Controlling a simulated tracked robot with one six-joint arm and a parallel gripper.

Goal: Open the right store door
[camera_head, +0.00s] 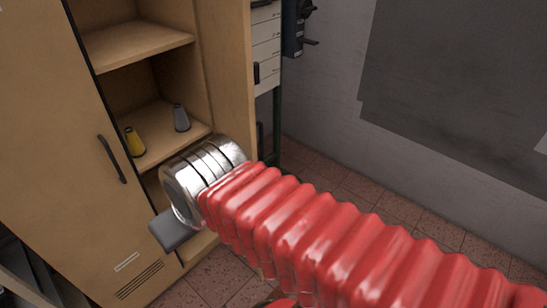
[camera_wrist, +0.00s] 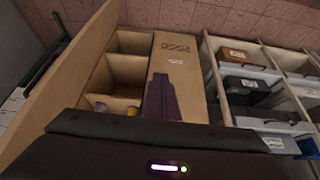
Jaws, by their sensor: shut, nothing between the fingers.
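The store is a tall wooden cabinet. Its right door (camera_head: 232,62) stands swung outward, and the shelves behind it show. In the wrist view the same door (camera_wrist: 68,78) slants away at the left of the open compartment (camera_wrist: 128,68). The left door (camera_head: 50,130) is closed and has a dark upright handle (camera_head: 112,159); its labelled face also shows in the wrist view (camera_wrist: 181,75). My gripper (camera_head: 172,232) is partly hidden by my wrist, in front of the cabinet's lower part. In the wrist view its dark fingers (camera_wrist: 158,92) are together and empty, overlapping the left door's face.
A drawer unit (camera_head: 266,45) is beyond the open door. Open-fronted drawers (camera_wrist: 245,84) are right of the cabinet in the wrist view. The tiled floor (camera_head: 345,190) toward the wall is clear.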

